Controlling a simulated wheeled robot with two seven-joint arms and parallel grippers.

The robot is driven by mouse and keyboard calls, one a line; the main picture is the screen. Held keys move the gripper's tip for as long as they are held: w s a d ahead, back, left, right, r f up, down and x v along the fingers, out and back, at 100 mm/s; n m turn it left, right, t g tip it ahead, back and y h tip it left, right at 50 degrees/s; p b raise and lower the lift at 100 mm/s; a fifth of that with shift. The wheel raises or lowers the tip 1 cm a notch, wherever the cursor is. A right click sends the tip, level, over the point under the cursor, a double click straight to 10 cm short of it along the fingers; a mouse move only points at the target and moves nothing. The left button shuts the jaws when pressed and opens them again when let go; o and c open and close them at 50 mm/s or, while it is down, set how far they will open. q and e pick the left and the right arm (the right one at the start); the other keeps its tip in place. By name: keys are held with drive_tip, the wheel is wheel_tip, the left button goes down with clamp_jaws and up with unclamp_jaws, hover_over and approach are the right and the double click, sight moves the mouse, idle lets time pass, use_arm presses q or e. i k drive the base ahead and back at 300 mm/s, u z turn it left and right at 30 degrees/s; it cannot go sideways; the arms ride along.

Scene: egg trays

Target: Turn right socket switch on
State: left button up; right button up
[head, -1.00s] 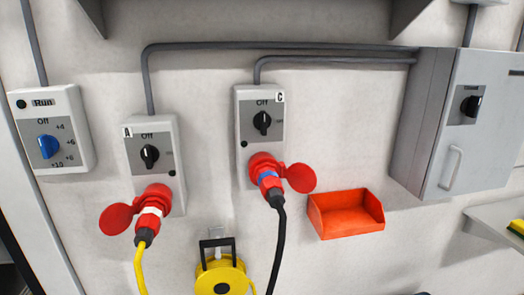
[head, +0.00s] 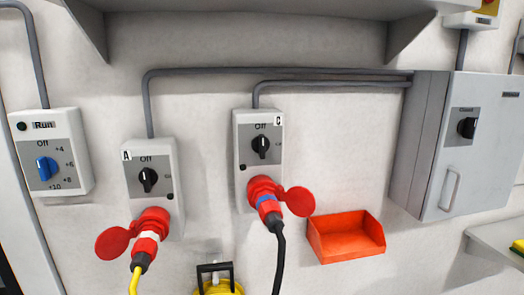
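The right socket box (head: 246,185), marked C, is mounted on the wall. Its black rotary switch (head: 261,145) has its handle close to upright, towards the "Off" label. A red plug (head: 268,205) with a blue band and black cable sits in its red socket, whose round lid (head: 300,201) hangs open to the right. The left socket box (head: 166,216), marked A, has its own black switch (head: 148,180), also about upright under "Off". A red plug (head: 149,238) with a white band and yellow cable is in it. Neither of my grippers is in view.
A dial box (head: 44,168) with a blue knob is at the left. A grey cabinet (head: 432,150) with a black switch is at the right. A shelf (head: 250,35) overhangs above; a yellow reel (head: 220,288) is at the bottom.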

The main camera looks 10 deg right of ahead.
sight(260, 144)
drive_tip(key=z, duration=0.95)
drive_tip(key=k, duration=0.55)
drive_tip(key=u, duration=0.65)
drive_tip(key=i, duration=0.4)
drive_tip(key=z, duration=1.95)
drive_tip(key=k, duration=1.15)
drive_tip(key=u, duration=1.55)
drive_tip(key=i, duration=0.5)
drive_tip(key=u, duration=0.1)
